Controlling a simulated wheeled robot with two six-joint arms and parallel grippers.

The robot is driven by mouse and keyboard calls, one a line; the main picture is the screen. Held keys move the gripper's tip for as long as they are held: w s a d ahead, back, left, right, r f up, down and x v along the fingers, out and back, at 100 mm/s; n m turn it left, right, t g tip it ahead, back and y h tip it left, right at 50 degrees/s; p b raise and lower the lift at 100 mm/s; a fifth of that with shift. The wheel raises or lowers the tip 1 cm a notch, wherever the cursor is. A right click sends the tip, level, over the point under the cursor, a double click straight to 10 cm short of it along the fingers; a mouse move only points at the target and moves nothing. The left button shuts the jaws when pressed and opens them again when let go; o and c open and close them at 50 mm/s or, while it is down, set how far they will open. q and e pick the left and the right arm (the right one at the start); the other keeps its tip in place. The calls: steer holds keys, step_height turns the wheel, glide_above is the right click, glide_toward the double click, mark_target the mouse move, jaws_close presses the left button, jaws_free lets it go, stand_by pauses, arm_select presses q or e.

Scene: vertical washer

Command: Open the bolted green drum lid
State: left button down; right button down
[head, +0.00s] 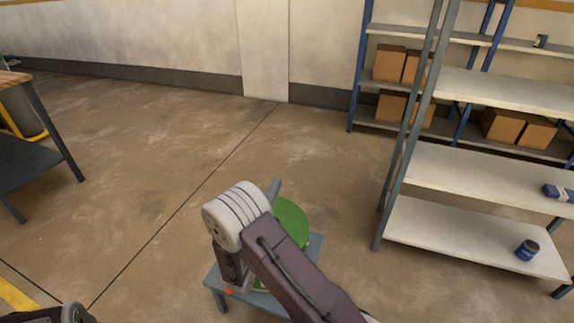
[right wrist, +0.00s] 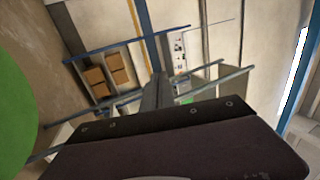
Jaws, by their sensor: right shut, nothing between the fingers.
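The green drum lid (head: 292,222) shows as a round green top in the head view, partly covered by my right arm. Its bolt cannot be made out. A grey bar (head: 273,190) stands up beside its far edge. The drum sits on a low blue-grey stand (head: 316,246). My right gripper (head: 231,284) points down at the left side of the drum, mostly hidden below my wrist; it is shut and empty. Whether it touches the drum cannot be told. In the right wrist view a green round surface (right wrist: 14,105) fills the left edge. My left gripper is not in view.
A white-shelved rack (head: 480,175) stands at the right with a blue can (head: 527,250) on its lowest shelf. Cardboard boxes (head: 390,64) sit on a blue rack behind. A workbench (head: 35,135) stands at the left. The floor between is clear.

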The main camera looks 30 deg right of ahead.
steer(key=b+x, duration=0.1)
steer(key=x, duration=0.8)
steer(key=shift+d+b, duration=0.2)
steer(key=shift+b, duration=0.15)
steer(key=shift+w, duration=0.1)
stand_by(0.7)
